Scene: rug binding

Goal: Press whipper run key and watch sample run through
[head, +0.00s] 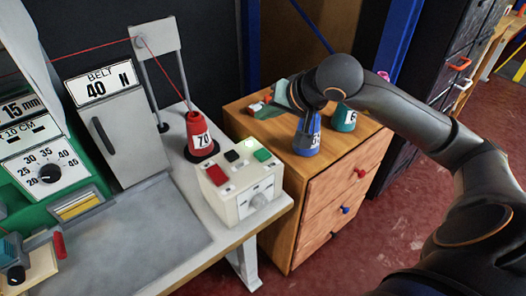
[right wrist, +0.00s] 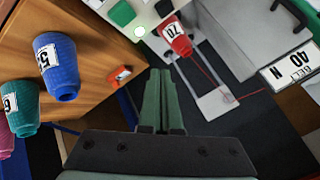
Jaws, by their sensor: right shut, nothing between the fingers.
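The control box (head: 240,190) stands at the right end of the white machine table. On top it has a green key (head: 263,154), a black key (head: 232,156), a red key (head: 216,174) and a small lit lamp (head: 248,143). The green key also shows in the right wrist view (right wrist: 122,13). A red thread runs from the red cone marked 70 (head: 201,135) up over a guide plate and off to the left. My right gripper (head: 283,93) is shut and empty above the wooden cabinet, beyond the box and apart from it. My left gripper is out of view.
The wooden cabinet (head: 310,200) carries a blue cone (head: 307,138), a teal cone (head: 344,117) and a small orange-red item (right wrist: 121,75). The green machine with a dial (head: 46,173) and the BELT 40 N panel (head: 103,83) stand at left. The grey plate (head: 150,235) is clear.

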